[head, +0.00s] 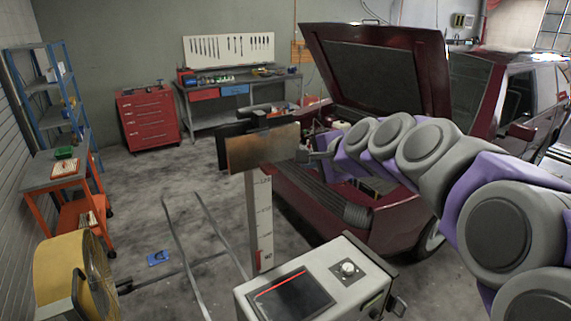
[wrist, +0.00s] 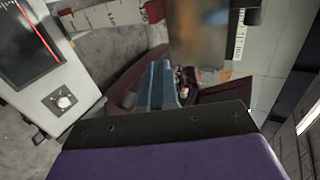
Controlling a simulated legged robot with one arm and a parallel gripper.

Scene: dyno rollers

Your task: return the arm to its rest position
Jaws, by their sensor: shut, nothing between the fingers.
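My arm reaches in from the right of the head view, stretched out to the left at mid-height. My gripper (head: 306,155) is at its far end, shut and empty, beside the right edge of a brownish panel (head: 262,149) on a post; I cannot tell whether they touch. In the wrist view the gripper's blue-grey fingers (wrist: 160,82) show together beyond a dark edge of my own wrist, and the blurred panel (wrist: 197,35) is above them.
A grey console (head: 312,290) with a screen and knob stands below the arm. A dark red car (head: 330,205) with its hood (head: 380,60) raised is behind the arm. A yellow fan (head: 75,275) is at left. Open floor (head: 150,200) lies left of the post.

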